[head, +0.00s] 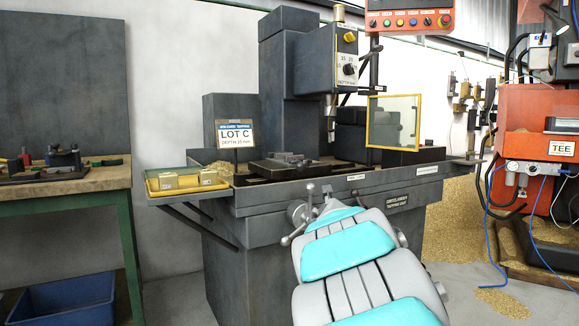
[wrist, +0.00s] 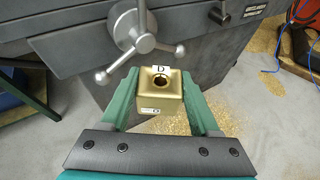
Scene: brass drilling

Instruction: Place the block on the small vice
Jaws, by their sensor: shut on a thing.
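My gripper (wrist: 160,84) is shut on a brass block (wrist: 158,104) in the wrist view. The block has a round hole in its top, a label with "D" beside the hole and a small label on its near face. Green fingers press its left and right sides. The held block is hidden behind my arm in the head view. A low dark vice (head: 284,161) sits on the machine table under the drill spindle, beyond my arm. Its jaw details are too small to tell.
A three-armed handle (wrist: 136,42) on the machine front is close beyond the block. A yellow tray (head: 188,190) with brass blocks is left of the vice. A "LOT C" sign (head: 234,134) and a yellow-framed guard (head: 394,122) flank the spindle (head: 331,105).

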